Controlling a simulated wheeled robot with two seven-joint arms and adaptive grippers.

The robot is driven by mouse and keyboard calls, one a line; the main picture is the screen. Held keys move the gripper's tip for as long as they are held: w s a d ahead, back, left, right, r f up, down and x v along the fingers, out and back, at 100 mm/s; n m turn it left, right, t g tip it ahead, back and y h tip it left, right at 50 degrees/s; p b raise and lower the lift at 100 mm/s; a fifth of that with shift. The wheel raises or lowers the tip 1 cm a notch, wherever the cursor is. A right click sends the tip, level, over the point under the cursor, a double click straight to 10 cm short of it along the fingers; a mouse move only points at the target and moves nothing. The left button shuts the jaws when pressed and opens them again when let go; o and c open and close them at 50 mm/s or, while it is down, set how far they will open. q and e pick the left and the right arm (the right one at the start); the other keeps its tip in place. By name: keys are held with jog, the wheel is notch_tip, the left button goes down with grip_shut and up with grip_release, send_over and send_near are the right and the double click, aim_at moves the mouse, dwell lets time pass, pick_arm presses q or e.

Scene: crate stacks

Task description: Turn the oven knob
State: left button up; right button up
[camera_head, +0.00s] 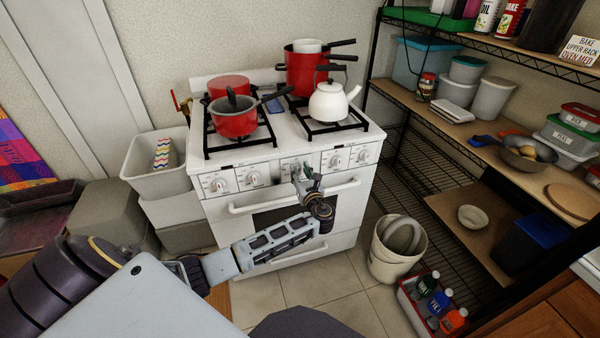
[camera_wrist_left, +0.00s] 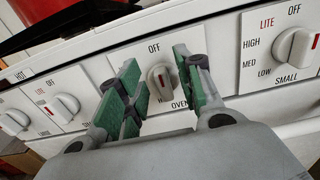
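The white stove (camera_head: 338,188) stands against the wall with a row of knobs along its front panel. The oven knob (camera_wrist_left: 161,82), white with a red mark, sits under the word OFF in the left wrist view. My left gripper (camera_head: 302,172) is at the middle of this panel. In the left wrist view its green-padded fingers (camera_wrist_left: 156,64) are spread apart, one on each side of the oven knob, with gaps showing. I cannot tell how far the tips are from the panel. In the head view the gripper hides most of this knob. My right gripper is out of view.
Other burner knobs (camera_head: 221,185) flank the oven knob. The oven door handle (camera_head: 255,207) runs below the panel. Red pots (camera_head: 233,117) and a white kettle (camera_head: 328,102) stand on top. A bucket (camera_head: 389,262) and shelving are to the right, crates to the left.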

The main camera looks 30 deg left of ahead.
pick_arm(q)
jog(key=shift+w+a, duration=0.1)
jog(key=shift+a, duration=0.05)
grip_shut()
